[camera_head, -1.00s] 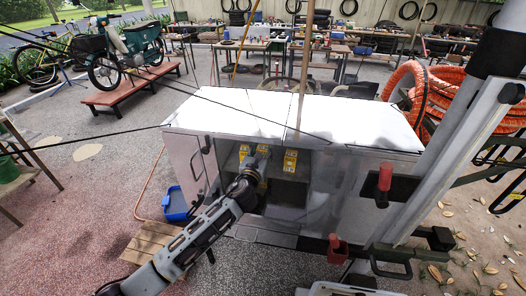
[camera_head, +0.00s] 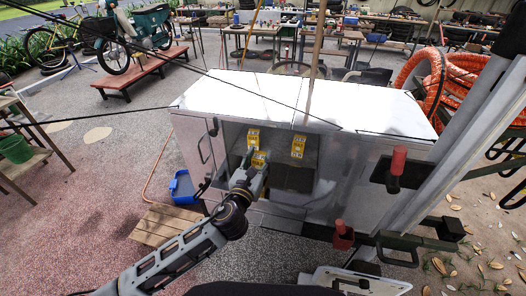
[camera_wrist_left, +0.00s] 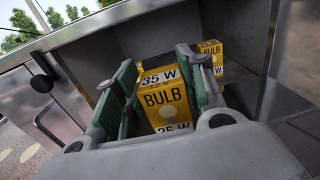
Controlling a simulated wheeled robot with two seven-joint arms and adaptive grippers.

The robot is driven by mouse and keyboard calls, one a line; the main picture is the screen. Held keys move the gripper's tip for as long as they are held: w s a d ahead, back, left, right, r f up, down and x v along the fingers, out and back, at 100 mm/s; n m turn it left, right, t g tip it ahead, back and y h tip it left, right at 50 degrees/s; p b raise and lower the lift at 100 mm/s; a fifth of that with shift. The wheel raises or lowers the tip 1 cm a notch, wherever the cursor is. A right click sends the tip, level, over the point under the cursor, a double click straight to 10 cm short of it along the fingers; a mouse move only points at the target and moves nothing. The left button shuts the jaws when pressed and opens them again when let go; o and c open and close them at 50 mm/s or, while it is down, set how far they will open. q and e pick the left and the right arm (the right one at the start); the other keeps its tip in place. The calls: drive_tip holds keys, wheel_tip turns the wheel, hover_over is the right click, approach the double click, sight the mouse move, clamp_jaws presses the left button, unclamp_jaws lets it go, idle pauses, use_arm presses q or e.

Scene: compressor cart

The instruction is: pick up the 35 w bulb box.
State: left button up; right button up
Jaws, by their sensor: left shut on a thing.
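The 35 W bulb box (camera_head: 259,158) is yellow and sits in the open front of the white-topped cabinet. In the left wrist view the box (camera_wrist_left: 165,98) shows "35 W" and "BULB" between the two green-padded fingers. My left gripper (camera_head: 253,167) is shut on this box. The same gripper (camera_wrist_left: 157,66) frames the box from both sides in the wrist view. The underside of the box is hidden, so I cannot tell whether it touches the shelf. My right gripper is out of view.
Another yellow box (camera_head: 253,138) stands behind the held one, and a further yellow box (camera_head: 298,147) stands to the right. The cabinet (camera_head: 370,180) walls surround the opening closely. A blue tray (camera_head: 184,187) lies on the ground at left. A red-handled part (camera_head: 397,160) is at right.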

use_arm(q)
drive_tip(key=shift+v, duration=1.8)
